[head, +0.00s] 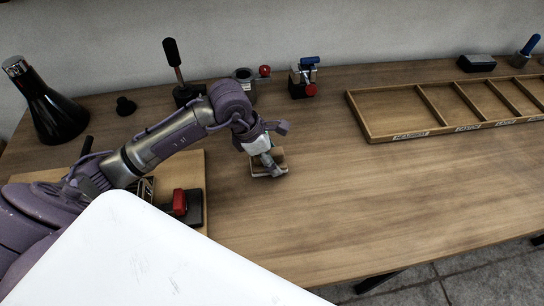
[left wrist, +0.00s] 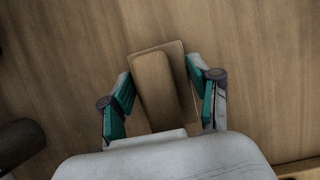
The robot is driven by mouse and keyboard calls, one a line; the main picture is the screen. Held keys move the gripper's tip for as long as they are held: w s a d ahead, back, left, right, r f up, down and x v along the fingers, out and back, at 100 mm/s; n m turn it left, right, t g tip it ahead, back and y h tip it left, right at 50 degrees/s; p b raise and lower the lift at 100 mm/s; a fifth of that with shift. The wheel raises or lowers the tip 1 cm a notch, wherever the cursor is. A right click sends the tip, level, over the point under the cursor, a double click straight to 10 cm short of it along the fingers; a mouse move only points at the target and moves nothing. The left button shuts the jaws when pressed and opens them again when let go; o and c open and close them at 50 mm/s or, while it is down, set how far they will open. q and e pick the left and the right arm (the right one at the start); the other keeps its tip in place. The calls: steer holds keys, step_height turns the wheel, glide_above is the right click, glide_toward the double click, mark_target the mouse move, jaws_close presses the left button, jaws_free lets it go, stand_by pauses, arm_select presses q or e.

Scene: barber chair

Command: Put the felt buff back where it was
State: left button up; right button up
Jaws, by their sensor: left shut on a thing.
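The felt buff (head: 267,172) is a tan block on a paler, flat rectangular base. It is low over or on the wooden bench, near the middle of the head view; I cannot tell whether it touches the bench. My left gripper (head: 268,160) reaches down on it from above and partly hides it. In the left wrist view the buff (left wrist: 153,85) lies between the two teal-padded fingers of the left gripper (left wrist: 161,90), which is shut on it. My right gripper is not in view.
A divided wooden tray (head: 400,136) with labelled compartments stands at the back right. Behind the arm are a black-handled tool (head: 173,58), a grey cup-like fixture (head: 245,83) and a blue-topped device (head: 305,78). A black flask (head: 50,110) stands at left. The bench right of the buff is clear.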

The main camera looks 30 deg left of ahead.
mark_target(253, 162)
arm_select(q)
steer(key=shift+f, duration=0.5)
steer(key=shift+f, duration=0.1)
steer(key=o, duration=1.1)
steer(key=b+v, duration=0.1)
steer(key=v, duration=1.1)
